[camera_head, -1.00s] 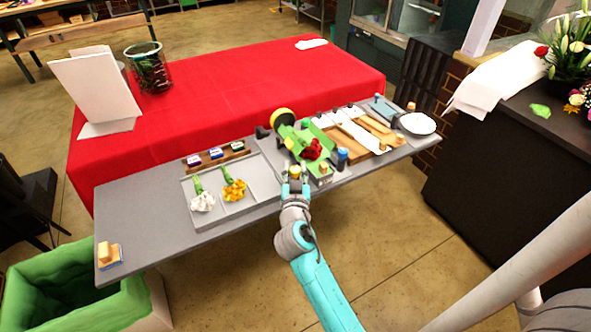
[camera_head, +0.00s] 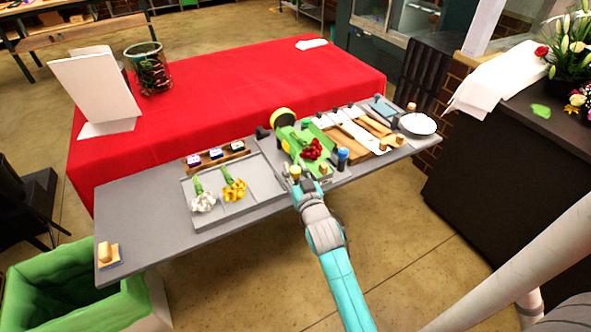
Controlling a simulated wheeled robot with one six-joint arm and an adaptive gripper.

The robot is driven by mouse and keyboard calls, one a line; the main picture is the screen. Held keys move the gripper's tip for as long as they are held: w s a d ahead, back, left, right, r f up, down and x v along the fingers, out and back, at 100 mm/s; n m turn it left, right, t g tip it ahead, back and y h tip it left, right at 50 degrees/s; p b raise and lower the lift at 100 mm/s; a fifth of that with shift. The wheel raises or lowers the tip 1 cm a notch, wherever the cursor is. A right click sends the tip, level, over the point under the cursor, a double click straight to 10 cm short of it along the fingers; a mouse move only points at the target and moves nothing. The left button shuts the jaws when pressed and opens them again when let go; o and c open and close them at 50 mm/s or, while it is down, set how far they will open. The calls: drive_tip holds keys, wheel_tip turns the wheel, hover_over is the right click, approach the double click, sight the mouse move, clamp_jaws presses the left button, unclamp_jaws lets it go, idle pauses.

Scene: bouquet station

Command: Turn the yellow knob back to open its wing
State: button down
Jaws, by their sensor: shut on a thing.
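The yellow knob (camera_head: 295,172) stands at the front edge of the grey bench, just left of the green wing device (camera_head: 289,142). My gripper (camera_head: 296,181) is at the knob, its fingers closed around it from the front. The fingertips are small in this view and partly hidden by the knob and my wrist. A red flower (camera_head: 312,149) lies on the green device. A blue-topped knob (camera_head: 342,155) stands to the right of it. I cannot tell the exact angle of the wing.
A tray (camera_head: 262,195) with a white and an orange flower lies to the left. Wooden boards (camera_head: 352,139) and a white plate (camera_head: 417,123) are at the right. A yellow disc (camera_head: 283,117) stands behind the green device. A green-lined bin (camera_head: 60,290) is below at left.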

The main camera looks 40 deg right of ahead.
drive_tip(key=shift+f, duration=0.2)
drive_tip(key=c, duration=0.8)
unclamp_jaws()
drive_tip(key=shift+r, duration=0.15)
drive_tip(key=shift+s, duration=0.1)
drive_tip(key=v, duration=1.2)
